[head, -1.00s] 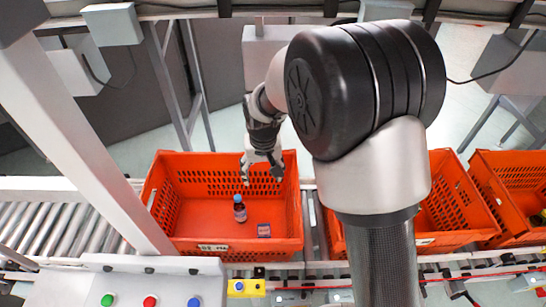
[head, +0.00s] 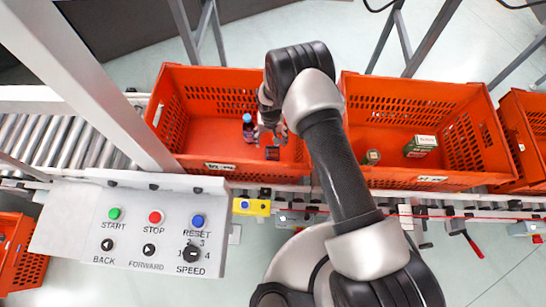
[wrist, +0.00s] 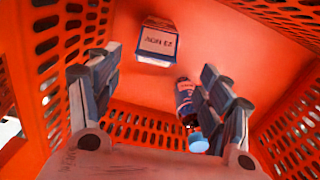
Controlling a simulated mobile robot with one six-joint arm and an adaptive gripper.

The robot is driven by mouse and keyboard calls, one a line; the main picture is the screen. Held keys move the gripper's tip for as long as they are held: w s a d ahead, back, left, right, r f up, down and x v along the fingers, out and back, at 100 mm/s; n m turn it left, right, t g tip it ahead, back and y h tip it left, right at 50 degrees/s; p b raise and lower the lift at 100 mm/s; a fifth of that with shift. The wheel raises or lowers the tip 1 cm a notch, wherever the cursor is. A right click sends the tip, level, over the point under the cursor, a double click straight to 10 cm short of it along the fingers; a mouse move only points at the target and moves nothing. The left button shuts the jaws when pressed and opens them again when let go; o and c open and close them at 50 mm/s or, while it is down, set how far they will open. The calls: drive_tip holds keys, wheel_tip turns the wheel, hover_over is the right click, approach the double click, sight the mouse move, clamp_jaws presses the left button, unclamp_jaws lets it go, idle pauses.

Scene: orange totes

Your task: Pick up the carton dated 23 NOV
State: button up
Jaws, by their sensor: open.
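The carton (wrist: 157,42) is a small box with a white label whose upside-down print reads 23 NOV in the wrist view. In the head view the carton (head: 272,153) sits on the floor of the left orange tote (head: 215,168), near its front wall. My gripper (wrist: 160,65) is open and empty, its two fingers spread, with the carton beyond and between the fingertips in the wrist view. In the head view my gripper (head: 270,133) is inside the left tote's outline, just behind the carton.
A dark bottle (head: 248,130) with a blue cap stands left of the carton; the bottle (wrist: 186,98) shows close to my right finger in the wrist view. A second orange tote (head: 400,178) holds a green carton (head: 420,146) and a small item (head: 371,157). A control panel (head: 130,230) stands in front.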

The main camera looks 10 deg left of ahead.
sight(271, 147)
wheel_tip(271, 147, down, 5)
drive_tip(key=shift+f+b, duration=0.1)
drive_tip(key=shift+b, duration=0.5)
drive_tip(key=f, duration=0.1)
drive_tip(key=f+b, duration=0.1)
drive_tip(key=f, duration=0.1)
drive_tip(key=f+b, duration=0.1)
drive_tip(key=shift+s+d+f, duration=0.15)
drive_tip(key=shift+d+f, duration=0.15)
drive_tip(key=shift+d, duration=0.05)
drive_tip(key=shift+f, duration=0.35)
drive_tip(key=shift+c, duration=0.2)
drive_tip(key=c, duration=1.5)
drive_tip(key=shift+a+r, duration=0.1)
drive_tip(key=shift+c, duration=0.2)
